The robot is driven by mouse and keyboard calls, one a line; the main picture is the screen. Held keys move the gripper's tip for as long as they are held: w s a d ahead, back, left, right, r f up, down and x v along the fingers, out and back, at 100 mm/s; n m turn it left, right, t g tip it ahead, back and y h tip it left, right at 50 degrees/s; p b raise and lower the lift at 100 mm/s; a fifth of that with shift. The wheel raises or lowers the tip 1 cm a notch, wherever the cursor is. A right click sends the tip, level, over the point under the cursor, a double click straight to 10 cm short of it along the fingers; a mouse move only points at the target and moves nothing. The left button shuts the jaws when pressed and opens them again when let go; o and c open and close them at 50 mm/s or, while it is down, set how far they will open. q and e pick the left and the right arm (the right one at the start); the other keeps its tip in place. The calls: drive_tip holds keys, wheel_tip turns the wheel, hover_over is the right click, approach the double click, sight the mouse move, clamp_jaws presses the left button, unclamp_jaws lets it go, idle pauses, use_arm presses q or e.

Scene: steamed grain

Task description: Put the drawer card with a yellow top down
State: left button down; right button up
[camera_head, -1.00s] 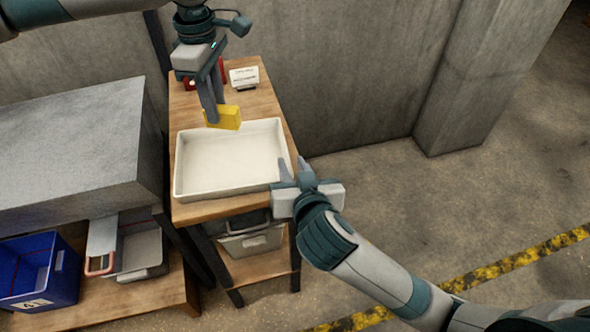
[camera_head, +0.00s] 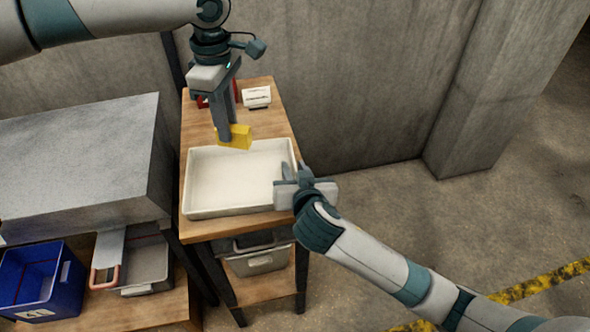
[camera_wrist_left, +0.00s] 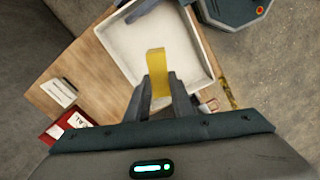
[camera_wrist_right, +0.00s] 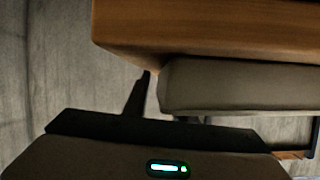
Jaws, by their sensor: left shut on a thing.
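My left gripper (camera_head: 226,130) is shut on the yellow-topped drawer card (camera_head: 236,138). It holds the card above the back edge of a white tray (camera_head: 190,190) on the wooden table. In the left wrist view the card (camera_wrist_left: 157,68) stands between the two fingers (camera_wrist_left: 158,92), with the tray (camera_wrist_left: 205,85) below it. My right gripper (camera_head: 291,172) is at the tray's right side, near the table edge. Its fingers look apart and empty in the head view. In the right wrist view one finger (camera_wrist_right: 137,95) shows beside the table edge; the other is hidden.
A white sign card (camera_head: 257,97) and a red object (camera_head: 202,101) stand at the table's back. A grey box-like block (camera_head: 75,150) is at left. Below are a blue bin (camera_head: 55,285) and grey bins (camera_head: 145,265). Floor at right is clear.

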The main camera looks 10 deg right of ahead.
clamp_jaws()
use_arm(q)
drive_tip(key=shift+f, duration=0.1)
drive_tip(key=shift+s+d+f, duration=0.1)
drive_tip(key=shift+f, duration=0.9)
